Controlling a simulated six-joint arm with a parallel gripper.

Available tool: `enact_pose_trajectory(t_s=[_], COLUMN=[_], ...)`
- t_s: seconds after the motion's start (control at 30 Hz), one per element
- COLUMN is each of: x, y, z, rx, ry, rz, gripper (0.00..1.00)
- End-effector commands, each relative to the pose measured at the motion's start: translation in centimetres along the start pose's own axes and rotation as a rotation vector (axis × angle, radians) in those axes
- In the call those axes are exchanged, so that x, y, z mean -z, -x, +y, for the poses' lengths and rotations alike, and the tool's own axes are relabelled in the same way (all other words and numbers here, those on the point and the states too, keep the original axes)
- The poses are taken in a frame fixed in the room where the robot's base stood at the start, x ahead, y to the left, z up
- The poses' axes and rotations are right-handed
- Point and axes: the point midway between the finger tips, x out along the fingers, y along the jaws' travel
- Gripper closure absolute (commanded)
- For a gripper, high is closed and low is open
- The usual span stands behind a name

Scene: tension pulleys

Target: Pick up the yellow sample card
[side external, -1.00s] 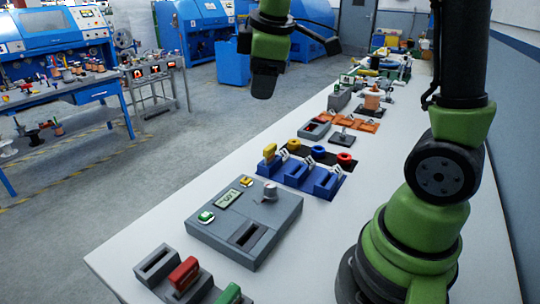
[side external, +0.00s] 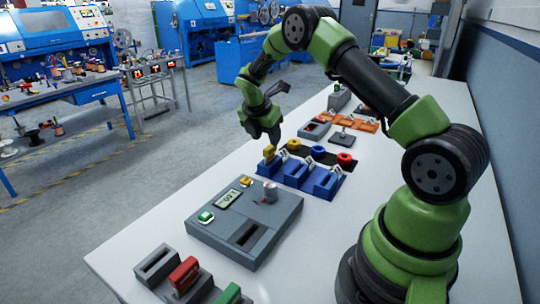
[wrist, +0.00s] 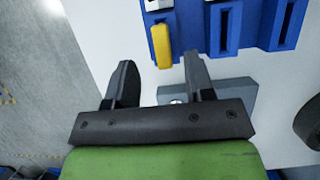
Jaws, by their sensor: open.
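The yellow sample card (side external: 269,153) stands in the leftmost slot of the blue holder (side external: 328,185) on the white table. In the wrist view the yellow card (wrist: 162,45) sits at the near edge of the blue holder (wrist: 265,25), just beyond my fingertips and between their lines. My gripper (side external: 268,137) points down just above the card in the side view. In the wrist view my gripper (wrist: 160,66) is open, with its two dark fingers apart and nothing between them. The other two holder slots look empty.
A grey device (side external: 245,222) with buttons and a slot lies in front of the holder. Grey blocks with red (side external: 184,273) and green cards stand at the near edge. Yellow, blue and red rings (side external: 345,158) sit behind the holder. Bare table lies right of it.

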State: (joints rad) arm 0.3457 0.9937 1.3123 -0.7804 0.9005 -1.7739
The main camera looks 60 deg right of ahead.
Motion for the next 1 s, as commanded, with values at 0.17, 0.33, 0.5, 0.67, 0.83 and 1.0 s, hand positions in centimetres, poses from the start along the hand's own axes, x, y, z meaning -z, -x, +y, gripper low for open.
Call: enact_pose_trajectory(t_s=[0.17,0.33,0.5,0.67,0.83,1.0], x=[0.2,0.3,0.3,0.3,0.3,0.3], y=[-2.5,-4.7,-5.1,-5.1,-5.0,-5.0], z=[-0.3,-0.3,-0.2,-0.2,-0.2,-0.2], rx=[0.004,0.002,0.000,0.000,0.000,0.000], ry=[0.000,-0.003,-0.002,-0.002,-0.002,-0.002], rz=[0.002,0.002,0.002,0.002,0.002,0.002], gripper=[0.51,0.51,0.51,0.60,0.99,1.00])
